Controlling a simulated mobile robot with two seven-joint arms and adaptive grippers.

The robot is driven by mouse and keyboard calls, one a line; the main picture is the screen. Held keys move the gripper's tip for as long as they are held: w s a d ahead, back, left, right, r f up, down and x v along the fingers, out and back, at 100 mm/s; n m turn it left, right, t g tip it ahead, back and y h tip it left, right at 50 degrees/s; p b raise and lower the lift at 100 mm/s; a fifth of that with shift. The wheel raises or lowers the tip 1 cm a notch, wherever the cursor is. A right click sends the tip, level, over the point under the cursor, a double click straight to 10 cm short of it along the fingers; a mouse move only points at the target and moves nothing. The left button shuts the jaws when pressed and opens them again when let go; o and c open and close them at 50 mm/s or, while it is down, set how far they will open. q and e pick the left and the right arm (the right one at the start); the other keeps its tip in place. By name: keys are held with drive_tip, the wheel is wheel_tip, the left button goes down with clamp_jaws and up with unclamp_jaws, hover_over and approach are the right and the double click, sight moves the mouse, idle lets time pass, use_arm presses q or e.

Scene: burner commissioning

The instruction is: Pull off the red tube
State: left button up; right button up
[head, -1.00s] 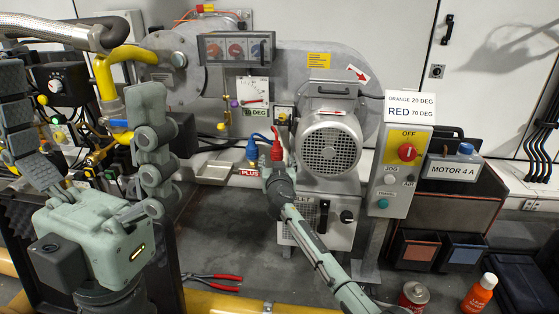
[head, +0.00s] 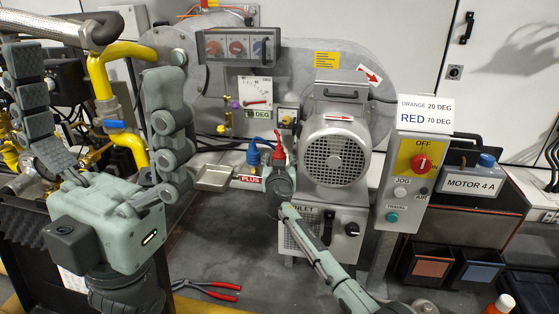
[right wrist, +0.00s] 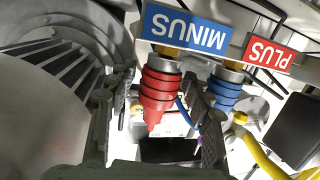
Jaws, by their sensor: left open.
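The red tube end (head: 278,148) is a ribbed red cone on the front of the burner housing, beside a similar blue one (head: 253,154). In the right wrist view, which is turned over, the red ribbed end (right wrist: 160,92) sits on a metal fitting at the MINUS label (right wrist: 187,27). The blue one (right wrist: 226,92) sits by the PLUS label (right wrist: 267,54). My right gripper (right wrist: 158,125) is open, its fingers on either side of the red end; contact is not clear. My left gripper (head: 115,125) is open and empty at the left, away from the tubes.
The motor (head: 337,150) stands close to the right of the red end. A switch box (head: 409,178) with a red knob is further right. A yellow pipe (head: 103,85) is behind my left gripper. Red-handled pliers (head: 207,288) lie on the floor.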

drive_tip(key=c, duration=1)
drive_tip(key=o, duration=1.3)
clamp_jaws()
drive_tip(key=shift+r+p, duration=0.75)
drive_tip(key=shift+r, duration=0.5)
